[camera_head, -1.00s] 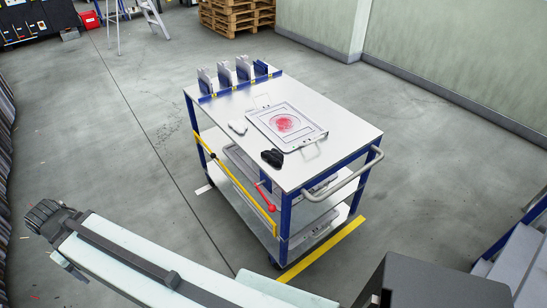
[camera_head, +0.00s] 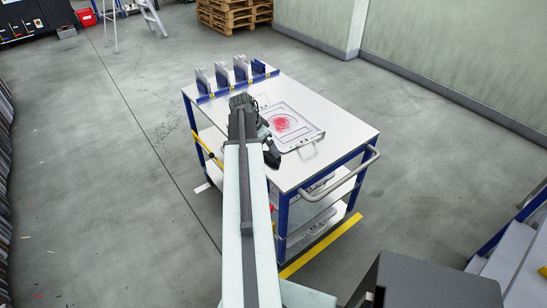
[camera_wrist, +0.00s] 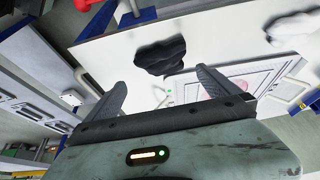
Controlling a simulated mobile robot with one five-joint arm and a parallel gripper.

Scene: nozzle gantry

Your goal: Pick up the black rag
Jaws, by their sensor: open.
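The black rag (camera_head: 271,156) lies crumpled on the white top of the cart (camera_head: 345,130), beside the framed tray. In the head view my arm covers part of it. It shows whole in the wrist view (camera_wrist: 160,57), beyond the gap between my fingers. My gripper (camera_head: 243,101) is over the cart top in the head view. In the wrist view my gripper (camera_wrist: 163,82) has its two fingers spread with nothing between them. I cannot tell its exact height above the top.
A tray (camera_head: 308,137) with a red stain lies on the cart top. A white cloth (camera_wrist: 292,30) shows in the wrist view. Several upright grey and blue holders (camera_head: 240,70) line the cart's far edge. A grey handle (camera_head: 345,178) juts out at the right.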

